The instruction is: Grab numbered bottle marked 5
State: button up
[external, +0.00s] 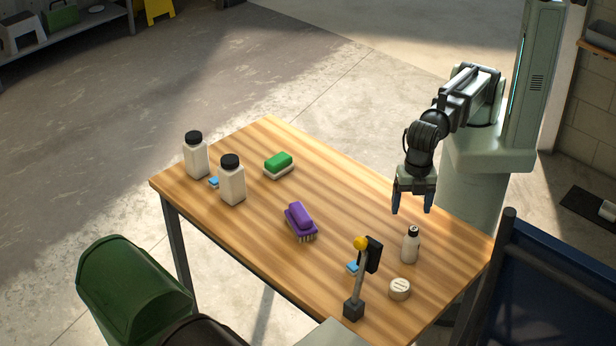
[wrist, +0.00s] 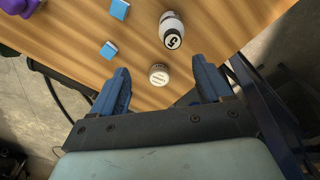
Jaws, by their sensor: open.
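The bottle marked 5 (wrist: 172,32) is white with a black cap that bears the number 5. It stands upright on the table, and in the external view the small white bottle with a black cap (external: 411,245) is at the right part of the table. My gripper (external: 411,207) is open and empty, above the table's far edge, apart from the bottle. In the wrist view my gripper's blue fingers (wrist: 162,92) are spread, and the bottle lies beyond them near the top. Two larger white bottles with black caps (external: 232,186) (external: 196,160) stand at the table's left; no numbers are readable on them.
A round white tin (external: 399,289) stands near the small bottle. A post with a yellow knob (external: 357,285) rises at the front edge, near a blue block (external: 353,267). A purple brush (external: 300,221) and green-topped sponge (external: 278,165) lie on the wooden table (external: 345,190). A green bin (external: 130,290) is at left.

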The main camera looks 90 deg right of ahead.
aim_at(413, 229)
jog(key=shift+s+d, duration=0.2)
jog(key=shift+s, duration=0.45)
jog(key=shift+s+f, duration=0.2)
jog(key=shift+f, duration=0.1)
notch_tip(413, 229, down, 8)
jog(key=shift+f, duration=0.1)
jog(key=shift+f, duration=2.55)
jog(key=c, duration=1.2)
jog(key=shift+r, duration=0.2)
jog(key=shift+c, duration=0.2)
